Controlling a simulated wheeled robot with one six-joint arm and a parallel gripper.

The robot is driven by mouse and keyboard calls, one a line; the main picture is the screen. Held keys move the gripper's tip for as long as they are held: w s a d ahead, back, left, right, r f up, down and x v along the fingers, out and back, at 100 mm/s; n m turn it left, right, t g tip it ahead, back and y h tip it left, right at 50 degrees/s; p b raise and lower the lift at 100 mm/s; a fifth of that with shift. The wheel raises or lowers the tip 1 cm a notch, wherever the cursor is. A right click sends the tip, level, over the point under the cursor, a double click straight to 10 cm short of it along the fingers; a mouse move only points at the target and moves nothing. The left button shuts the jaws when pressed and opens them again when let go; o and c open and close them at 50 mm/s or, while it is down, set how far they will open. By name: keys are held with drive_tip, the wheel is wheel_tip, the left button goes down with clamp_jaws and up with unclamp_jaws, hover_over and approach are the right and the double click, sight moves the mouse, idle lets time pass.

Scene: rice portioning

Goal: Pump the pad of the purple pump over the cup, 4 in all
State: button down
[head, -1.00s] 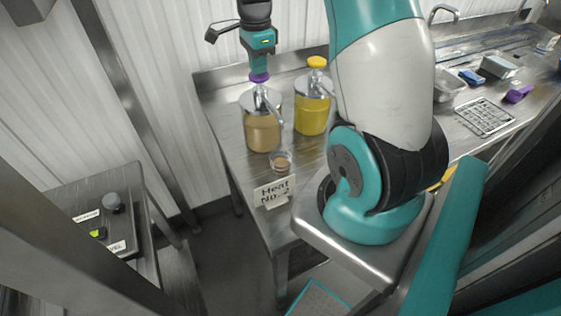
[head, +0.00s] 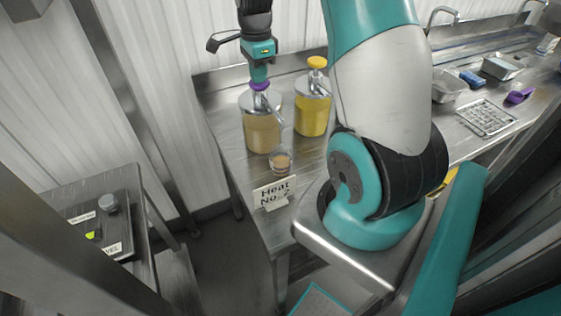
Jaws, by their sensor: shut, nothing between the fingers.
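The purple pump has a clear jar of tan liquid (head: 262,132) with a metal lid, and its purple pad (head: 260,86) sits low, close above the lid. Its spout points down to the right, toward the cup. My gripper (head: 259,79) is shut and empty, its fingertips pointing down onto the top of the pad and appearing to touch it. The small clear cup (head: 280,162) stands in front of the jar, below the spout, with brown liquid in it. Whether liquid is flowing from the spout is too small to tell.
A yellow-topped pump jar (head: 312,115) stands just right of the purple pump. A control box (head: 100,228) is at the lower left. Trays and a rack (head: 485,118) lie at the right.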

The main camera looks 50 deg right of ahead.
drive_tip(key=shift+r+p, duration=1.95)
drive_tip(key=shift+r, duration=0.3)
drive_tip(key=shift+f, duration=0.25)
drive_tip(key=shift+f+b, duration=1.5)
drive_tip(key=shift+f, duration=0.6)
drive_tip(key=shift+r, duration=0.1)
drive_tip(key=shift+r+p, duration=1.9)
drive_tip(key=shift+r, duration=0.3)
drive_tip(key=shift+r, duration=0.1)
wheel_tip(320, 180, up, 6)
drive_tip(key=p, duration=0.5)
